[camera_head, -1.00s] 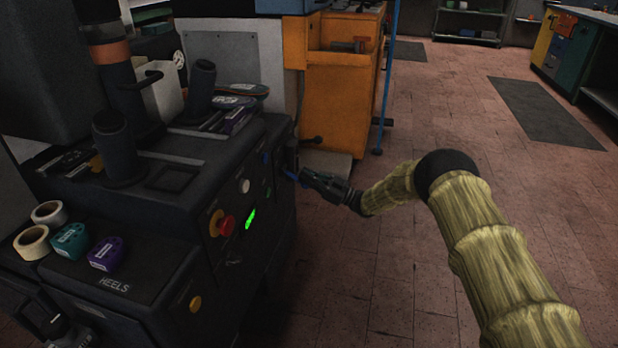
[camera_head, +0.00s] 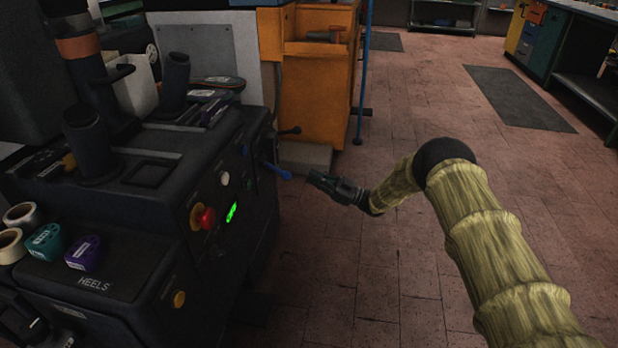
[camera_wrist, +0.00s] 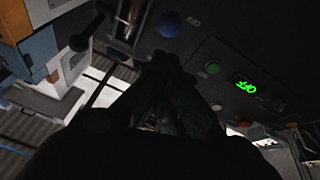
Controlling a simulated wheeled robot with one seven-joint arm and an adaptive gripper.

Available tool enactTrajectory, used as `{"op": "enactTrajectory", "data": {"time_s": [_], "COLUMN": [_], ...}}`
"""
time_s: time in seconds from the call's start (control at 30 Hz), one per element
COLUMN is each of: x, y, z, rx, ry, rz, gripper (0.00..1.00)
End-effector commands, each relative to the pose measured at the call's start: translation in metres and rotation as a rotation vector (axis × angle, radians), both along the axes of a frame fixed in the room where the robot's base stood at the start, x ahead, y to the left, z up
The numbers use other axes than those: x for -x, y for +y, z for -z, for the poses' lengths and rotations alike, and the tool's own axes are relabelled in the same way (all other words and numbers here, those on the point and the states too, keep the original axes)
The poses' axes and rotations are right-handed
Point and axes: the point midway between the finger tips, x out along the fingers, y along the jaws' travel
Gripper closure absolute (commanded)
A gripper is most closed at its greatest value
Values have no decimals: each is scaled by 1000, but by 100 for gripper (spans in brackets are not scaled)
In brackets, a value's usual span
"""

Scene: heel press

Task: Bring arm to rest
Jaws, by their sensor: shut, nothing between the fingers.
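The dark heel press (camera_head: 150,235) stands at the left in the head view. A blue lever (camera_head: 278,171) sticks out from the right part of its front panel. My gripper (camera_head: 313,177) is just right of the lever's tip, with a small gap between them, and its fingers are together and empty. In the wrist view my gripper (camera_wrist: 168,62) is dark and points at the panel, with a blue round end (camera_wrist: 169,24) beyond the fingertips. A green display reading OFF (camera_wrist: 243,87) is lit on the panel.
A red button (camera_head: 204,218) and a white button (camera_head: 224,179) sit on the panel. An orange cabinet (camera_head: 318,110) and a blue pole (camera_head: 364,70) stand behind.

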Motion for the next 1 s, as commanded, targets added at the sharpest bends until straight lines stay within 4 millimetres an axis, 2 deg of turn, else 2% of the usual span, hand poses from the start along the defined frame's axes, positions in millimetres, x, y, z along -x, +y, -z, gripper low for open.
{"op": "enactTrajectory", "data": {"time_s": [0.33, 0.47, 0.57, 0.77, 0.87, 1.0], "x": [0, 3, 9, 39, 66, 116], "y": [-1, -1, -2, -14, -25, -47], "z": [1, 12, 32, 97, 135, 188], "rx": [0, 4, 15, 77, 131, 232], "ry": [2, 38, 103, 315, 442, 628], "rz": [3, 36, 101, 294, 399, 538], "gripper": [100, 100, 100, 100, 100, 100]}}
